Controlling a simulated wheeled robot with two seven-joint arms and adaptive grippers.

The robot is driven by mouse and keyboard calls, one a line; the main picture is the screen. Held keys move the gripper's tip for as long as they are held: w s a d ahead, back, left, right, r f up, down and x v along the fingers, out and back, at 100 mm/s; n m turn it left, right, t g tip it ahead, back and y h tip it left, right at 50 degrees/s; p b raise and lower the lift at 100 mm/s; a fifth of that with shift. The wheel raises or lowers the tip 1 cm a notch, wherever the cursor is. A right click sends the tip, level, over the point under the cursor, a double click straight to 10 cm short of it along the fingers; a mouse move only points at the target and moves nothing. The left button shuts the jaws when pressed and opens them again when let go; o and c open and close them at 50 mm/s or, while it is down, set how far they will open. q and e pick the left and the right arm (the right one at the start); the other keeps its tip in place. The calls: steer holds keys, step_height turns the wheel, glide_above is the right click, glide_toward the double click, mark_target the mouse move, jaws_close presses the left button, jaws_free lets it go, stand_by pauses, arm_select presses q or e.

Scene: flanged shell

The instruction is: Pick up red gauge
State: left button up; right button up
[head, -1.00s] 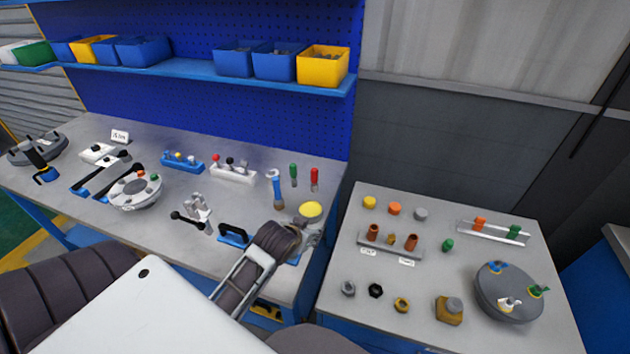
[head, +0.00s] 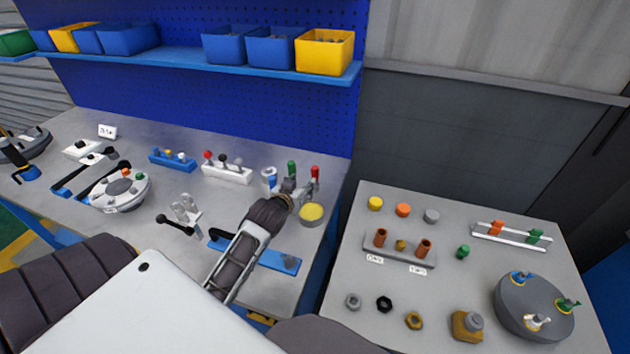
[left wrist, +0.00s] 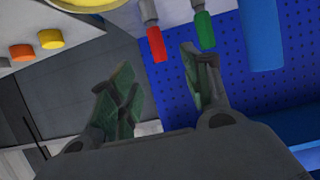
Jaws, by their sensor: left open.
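The red gauge (head: 314,173), a slim upright-looking piece with a red end and a grey part, is at the right end of the workbench. It also shows in the left wrist view (left wrist: 156,44), ahead of the gap between my fingers. My left gripper (head: 298,187) is open and empty, close to the red gauge on its near side; whether they touch I cannot tell. The fingers hide part of the gauge in the head view. A similar green gauge (head: 292,168) stands just left of it. My right gripper is not in view.
A yellow-topped round piece (head: 312,212) lies right beside my gripper. A blue-handled piece (head: 268,178) is to the left, near a white rack (head: 226,174) with knobs. The second table (head: 440,290) on the right holds several small parts.

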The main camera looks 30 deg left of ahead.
mark_target(314, 175)
arm_select(q)
steer(key=x, duration=0.7)
steer(key=shift+w+f, duration=0.15)
steer(key=shift+w, duration=0.1)
steer(key=shift+w+a+f, duration=0.15)
steer(key=shift+w+f, duration=0.1)
steer(key=shift+w, duration=0.25)
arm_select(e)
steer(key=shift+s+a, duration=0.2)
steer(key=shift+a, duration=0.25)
arm_select(q)
steer(key=shift+x, duration=2.15)
steer(key=shift+w+f, duration=0.2)
steer(key=shift+w, duration=0.15)
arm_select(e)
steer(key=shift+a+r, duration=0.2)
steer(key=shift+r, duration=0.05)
